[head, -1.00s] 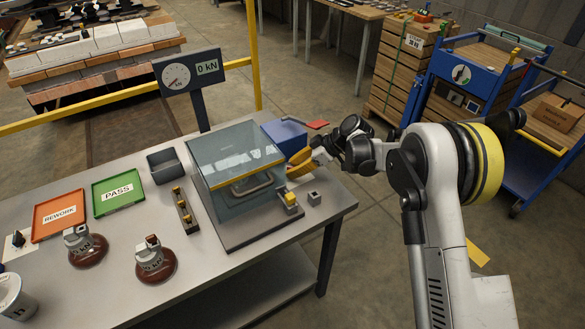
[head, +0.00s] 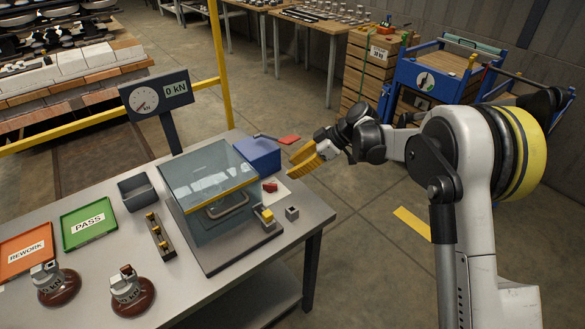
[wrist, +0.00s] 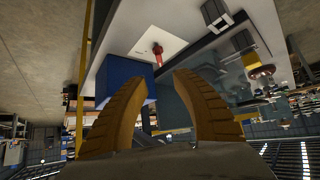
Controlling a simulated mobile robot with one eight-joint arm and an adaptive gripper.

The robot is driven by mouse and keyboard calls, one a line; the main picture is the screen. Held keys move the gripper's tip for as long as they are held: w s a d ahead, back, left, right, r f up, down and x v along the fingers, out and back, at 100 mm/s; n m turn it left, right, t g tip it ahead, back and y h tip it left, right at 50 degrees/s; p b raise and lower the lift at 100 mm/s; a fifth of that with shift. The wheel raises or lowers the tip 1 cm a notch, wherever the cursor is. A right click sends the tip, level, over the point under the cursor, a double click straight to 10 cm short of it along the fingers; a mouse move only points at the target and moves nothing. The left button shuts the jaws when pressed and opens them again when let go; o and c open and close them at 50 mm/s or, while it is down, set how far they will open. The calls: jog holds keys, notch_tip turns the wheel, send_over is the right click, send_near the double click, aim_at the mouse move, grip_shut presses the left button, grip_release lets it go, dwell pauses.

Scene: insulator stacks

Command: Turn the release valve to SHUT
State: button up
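The release valve (head: 270,187) is a small red handle on a white plate (head: 281,193), on the table between the clear-lidded test chamber (head: 205,212) and the table's right edge. In the wrist view the red handle (wrist: 157,49) stands out from its white plate (wrist: 138,28), ahead of my fingers. The labels on the plate are too small to read. My gripper (head: 303,160), with yellow fingers, is above and to the right of the valve, apart from it. In the wrist view my gripper (wrist: 154,78) is open and nothing is between the fingers.
A blue box (head: 257,154) with a red-ended lever (head: 289,139) stands behind the valve. A yellow-topped block (head: 263,214) and a small grey block (head: 292,213) sit in front. A gauge (head: 156,95) reads 0 kN.

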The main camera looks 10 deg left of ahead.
jog(key=s+d+r+m+t+h, duration=0.2)
jog(key=s+d+r+m, duration=0.4)
jog(key=d, duration=0.3)
jog(key=s+d+r+m+t+h, duration=0.2)
jog(key=s+d+r+m+t, duration=0.15)
jog(key=s+d+r, duration=0.4)
jog(key=s+d+f+m+t+h, duration=0.1)
jog(key=s+d+m+t+h, duration=0.1)
jog(key=s+d+m+h, duration=0.3)
jog(key=s+d+m, duration=0.4)
jog(key=s+d, duration=0.7)
jog(key=s, duration=0.1)
jog(key=shift+s+d+t, duration=0.2)
jog(key=shift+d+t, duration=0.15)
